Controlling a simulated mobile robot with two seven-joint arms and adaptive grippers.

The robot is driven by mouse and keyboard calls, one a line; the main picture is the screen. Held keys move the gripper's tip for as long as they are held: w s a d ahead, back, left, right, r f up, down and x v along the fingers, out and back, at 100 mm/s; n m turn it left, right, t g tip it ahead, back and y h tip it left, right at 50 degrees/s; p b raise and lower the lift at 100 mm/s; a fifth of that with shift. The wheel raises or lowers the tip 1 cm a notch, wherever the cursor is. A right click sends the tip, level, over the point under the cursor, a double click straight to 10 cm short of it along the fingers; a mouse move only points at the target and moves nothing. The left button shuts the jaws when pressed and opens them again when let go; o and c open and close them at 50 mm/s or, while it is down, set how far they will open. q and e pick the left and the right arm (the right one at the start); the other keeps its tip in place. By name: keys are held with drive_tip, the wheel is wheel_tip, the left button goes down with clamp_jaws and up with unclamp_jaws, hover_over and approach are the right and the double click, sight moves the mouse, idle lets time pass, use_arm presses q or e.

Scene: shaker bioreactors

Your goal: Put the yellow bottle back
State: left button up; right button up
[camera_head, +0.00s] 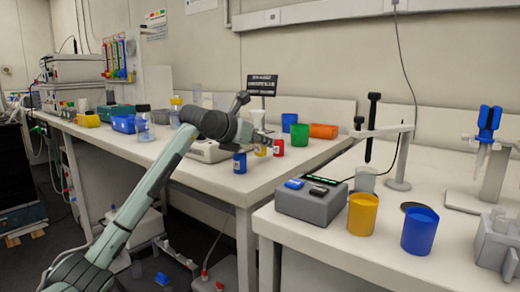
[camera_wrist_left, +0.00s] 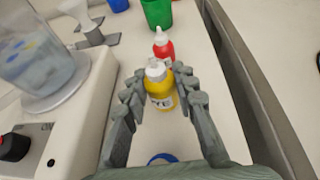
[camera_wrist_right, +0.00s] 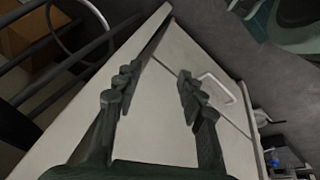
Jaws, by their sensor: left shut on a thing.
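The yellow bottle (camera_wrist_left: 162,92) with a white cap stands between the fingers of my left gripper (camera_wrist_left: 160,88), which is shut on it. In the head view the yellow bottle (camera_head: 261,150) is partly hidden by my left gripper (camera_head: 263,139), over the front part of the left bench. A red bottle (camera_wrist_left: 163,48) is just beyond it in the left wrist view, and a blue bottle (camera_head: 239,162) stands to its left in the head view. My right gripper (camera_wrist_right: 152,88) is open and empty, away from the bottles.
A stirrer-like device (camera_head: 208,151) stands left of the bottles, with a clear vessel (camera_wrist_left: 38,62) on it. Orange (camera_head: 362,214) and blue (camera_head: 419,230) cups stand on the right bench.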

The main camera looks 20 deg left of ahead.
use_arm(q)
wheel_tip(320, 180, down, 2)
drive_tip(key=shift+f, duration=0.15)
drive_tip(key=o, duration=1)
use_arm(e)
drive_tip(key=shift+r, duration=0.35)
